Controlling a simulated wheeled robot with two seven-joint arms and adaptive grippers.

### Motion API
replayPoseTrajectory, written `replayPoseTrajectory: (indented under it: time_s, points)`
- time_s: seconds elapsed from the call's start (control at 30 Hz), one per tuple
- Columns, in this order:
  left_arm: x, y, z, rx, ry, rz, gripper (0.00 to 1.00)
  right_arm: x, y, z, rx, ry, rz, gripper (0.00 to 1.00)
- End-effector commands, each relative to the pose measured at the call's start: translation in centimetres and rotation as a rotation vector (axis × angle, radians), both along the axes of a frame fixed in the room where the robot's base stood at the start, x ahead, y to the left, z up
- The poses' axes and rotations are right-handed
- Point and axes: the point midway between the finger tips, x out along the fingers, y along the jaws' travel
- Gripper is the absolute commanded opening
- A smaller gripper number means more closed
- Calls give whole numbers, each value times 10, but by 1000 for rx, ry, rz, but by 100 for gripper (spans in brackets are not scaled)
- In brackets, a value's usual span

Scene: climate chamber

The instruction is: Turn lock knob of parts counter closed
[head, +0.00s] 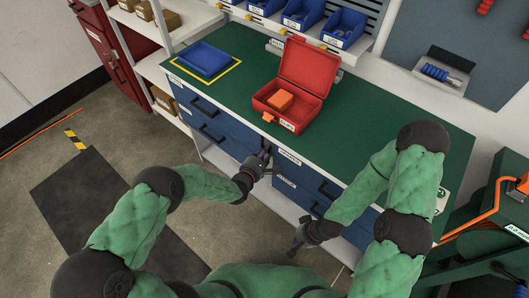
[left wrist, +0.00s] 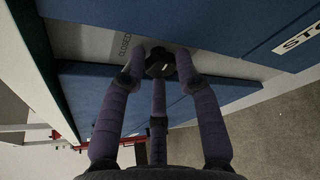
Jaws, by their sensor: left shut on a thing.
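The parts counter (head: 375,145) has a green top and blue drawer fronts. Its dark lock knob (left wrist: 160,60) shows in the left wrist view on a pale strip between blue panels. A "CLOSED" label (left wrist: 123,46) is printed on the strip left of the knob. My left gripper (head: 265,158) is at the counter's front, its fingers shut around the knob. In the head view the gripper hides the knob, and which way the knob points is unclear. My right gripper (head: 296,246) hangs lower, in front of the counter and apart from it; its fingers are too small to read.
An open red case (head: 305,85) with an orange block (head: 280,100) stands on the counter top. A blue tray (head: 204,60) lies at the left end. Blue bins (head: 345,28) line the back. A green machine (head: 490,225) stands at the right. The left floor is largely clear.

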Motion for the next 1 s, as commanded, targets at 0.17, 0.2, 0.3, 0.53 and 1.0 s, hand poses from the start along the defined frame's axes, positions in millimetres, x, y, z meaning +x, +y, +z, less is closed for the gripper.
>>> replayPoseTrajectory:
  time_s: [0.17,0.2,0.3,0.53,1.0]
  points:
    - [-3,0,-3,-39,41,1,0,0,0,7,0,0,0,0]
    - [-3,0,-4,-40,42,1,0,0,0,7,0,0,0,0]
    - [-3,0,-4,-40,42,1,0,0,0,6,0,0,0,0]
    - [-3,0,-5,-39,42,1,41,0,0,6,0,0,0,0]
    - [-7,3,0,-40,35,1,41,0,0,6,0,0,0,0]
